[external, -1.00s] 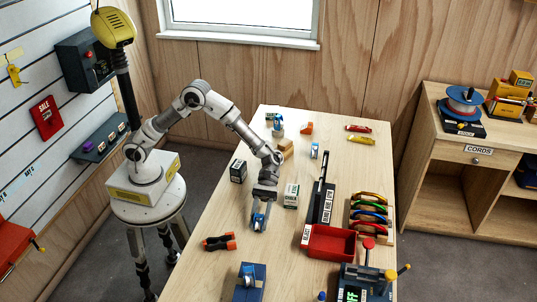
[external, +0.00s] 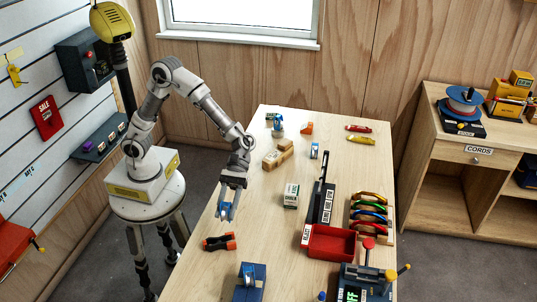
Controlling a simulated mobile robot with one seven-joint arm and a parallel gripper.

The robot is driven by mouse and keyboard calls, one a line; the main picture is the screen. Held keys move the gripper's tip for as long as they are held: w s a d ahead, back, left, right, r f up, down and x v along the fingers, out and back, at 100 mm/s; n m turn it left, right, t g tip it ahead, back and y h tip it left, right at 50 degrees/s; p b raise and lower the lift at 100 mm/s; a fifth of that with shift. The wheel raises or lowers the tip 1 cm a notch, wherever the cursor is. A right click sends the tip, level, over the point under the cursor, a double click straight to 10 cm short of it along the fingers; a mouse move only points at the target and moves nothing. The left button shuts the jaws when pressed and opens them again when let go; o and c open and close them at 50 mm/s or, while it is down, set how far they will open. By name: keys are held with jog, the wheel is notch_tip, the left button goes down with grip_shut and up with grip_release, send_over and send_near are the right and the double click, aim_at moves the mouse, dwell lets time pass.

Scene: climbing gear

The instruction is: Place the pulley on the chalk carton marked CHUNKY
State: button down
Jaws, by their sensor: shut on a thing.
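My gripper (external: 228,205) points down near the left edge of the table and is shut on a small blue pulley (external: 226,213). The pulley appears to be above the tabletop, though the exact gap is hard to tell. A white and dark-green carton (external: 291,195) stands upright on the table to the right of my gripper. Its print is too small to read as CHUNKY or not. A dark carton seen earlier behind my gripper is now hidden by my arm.
A black and orange tool (external: 220,242) lies just in front of my gripper. A red tray (external: 331,243), a long black holder and a rack of coloured slings (external: 371,214) fill the right side. Wooden blocks (external: 277,155) lie farther back. The table between tool and white-green carton is clear.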

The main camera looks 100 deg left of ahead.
jog(key=shift+s+d+r, duration=0.15)
jog(key=shift+s+r, duration=0.05)
jog(key=shift+r, duration=0.2)
jog(key=w+a+r+n+t+p, duration=0.45)
jog(key=w+a+r+p, duration=0.3)
jog(key=w+a, duration=0.35)
jog(key=p, duration=0.1)
send_over(292, 189)
jog(key=shift+y, duration=0.4)
jog(key=f, duration=0.6)
jog(key=shift+s+d+f, duration=0.2)
jog(key=shift+d+f, duration=0.2)
jog(key=shift+w+a+f, duration=0.25)
jog(key=shift+a+f, duration=0.05)
jog(key=shift+a, duration=0.1)
jog(key=shift+f+m, duration=0.25)
jog(key=shift+f, duration=1.7)
